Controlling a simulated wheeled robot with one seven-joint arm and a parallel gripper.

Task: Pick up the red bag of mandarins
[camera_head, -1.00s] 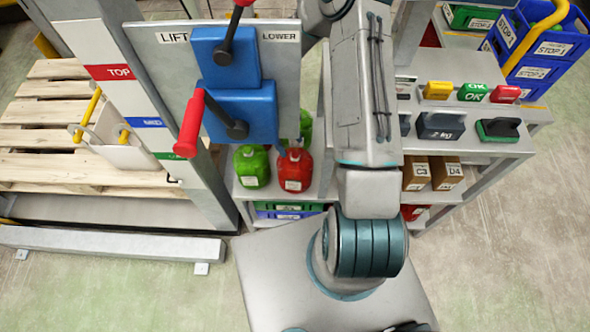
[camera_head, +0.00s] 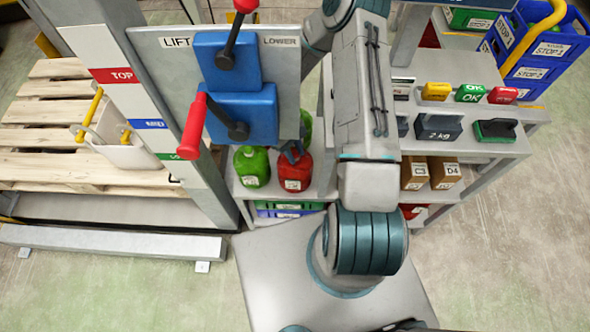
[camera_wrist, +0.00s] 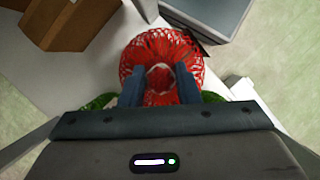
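The red bag of mandarins (camera_head: 295,178) stands on a grey shelf (camera_head: 325,185), with a pale label on its front. In the wrist view the red net bag (camera_wrist: 158,45) fills the middle, with its looped top between my two blue fingers. My gripper (camera_wrist: 160,84) is open, with one finger on each side of the bag's top. I cannot tell whether the fingers touch the net. In the head view my gripper (camera_head: 291,151) is at the top of the bag, partly hidden by the lever panel.
A green bag (camera_head: 251,168) stands just left of the red one, and another green bag is behind. The lever panel (camera_head: 290,62) with blue blocks hangs close by. Cardboard boxes (camera_head: 445,172) and a weight labelled 2 kg (camera_head: 437,128) are to the right.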

